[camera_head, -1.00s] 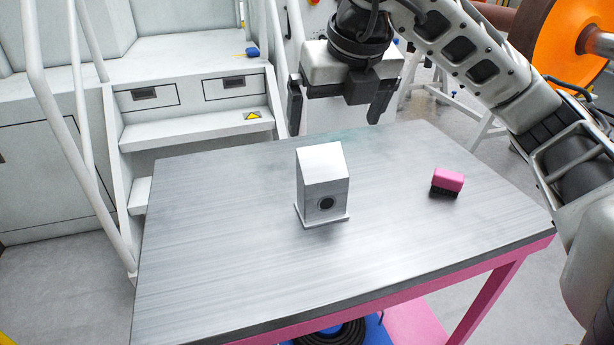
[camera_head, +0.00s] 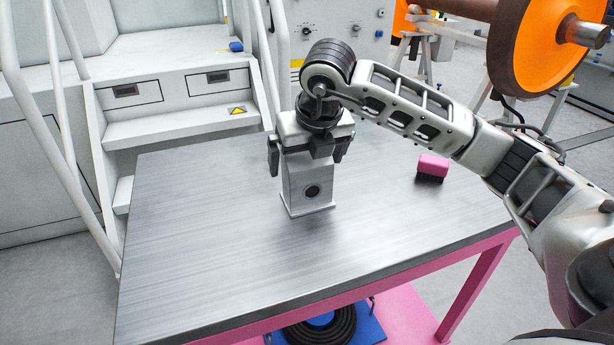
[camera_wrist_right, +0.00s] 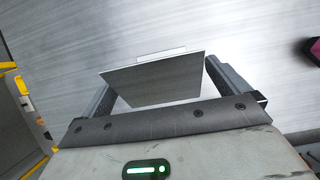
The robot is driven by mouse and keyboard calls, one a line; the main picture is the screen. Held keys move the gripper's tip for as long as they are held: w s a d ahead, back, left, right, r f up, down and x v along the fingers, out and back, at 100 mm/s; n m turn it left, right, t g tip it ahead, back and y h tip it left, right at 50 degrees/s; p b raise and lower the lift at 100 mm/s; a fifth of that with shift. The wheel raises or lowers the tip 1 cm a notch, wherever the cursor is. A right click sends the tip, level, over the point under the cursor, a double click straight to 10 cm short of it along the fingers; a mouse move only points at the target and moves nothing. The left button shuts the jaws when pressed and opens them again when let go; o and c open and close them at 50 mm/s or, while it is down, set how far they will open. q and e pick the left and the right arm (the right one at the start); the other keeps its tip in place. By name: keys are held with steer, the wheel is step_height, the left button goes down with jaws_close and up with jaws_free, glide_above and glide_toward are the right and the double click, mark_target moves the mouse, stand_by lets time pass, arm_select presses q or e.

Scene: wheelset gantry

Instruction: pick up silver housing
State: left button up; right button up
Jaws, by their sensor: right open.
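The silver housing (camera_head: 306,186) stands upright on the metal table, with a dark round hole in its front face and a flat base plate. Its upper part is hidden behind my right gripper in the head view. My right gripper (camera_head: 306,166) is open and points down, one finger on each side of the housing's upper part. In the right wrist view the housing's slanted top (camera_wrist_right: 155,78) lies between the two open fingers (camera_wrist_right: 158,85), with a visible gap at least on the right. My left gripper is not in view.
A pink brush (camera_head: 432,167) lies on the table (camera_head: 210,230) to the right of the housing. White steps (camera_head: 180,130) with a handrail stand behind the table on the left. An orange wheel (camera_head: 535,45) is at the back right. The table's front and left are clear.

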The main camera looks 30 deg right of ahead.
steer(key=shift+w+f, duration=0.15)
steer(key=shift+f, duration=0.15)
steer(key=c, duration=1.2)
steer(key=shift+c, duration=0.3)
steer(key=shift+r, duration=0.15)
